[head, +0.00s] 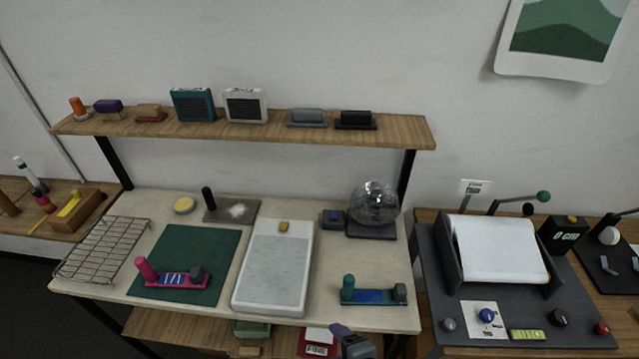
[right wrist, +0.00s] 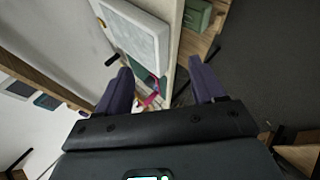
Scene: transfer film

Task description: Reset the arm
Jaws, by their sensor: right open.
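My right gripper (right wrist: 162,78) is open in the right wrist view, with its two purple fingers wide apart and nothing held between them. In the head view, part of the right gripper (head: 350,341) shows at the bottom edge, in front of the workbench (head: 330,312). The arm behind it is out of the picture. My left gripper is in neither view.
The bench holds a wire rack (head: 104,250), a green mat (head: 206,245), a pale board (head: 274,270), a blue-based tool (head: 374,297) and a glass globe (head: 374,203). A shelf (head: 240,130) runs behind. A roller machine (head: 498,250) stands right.

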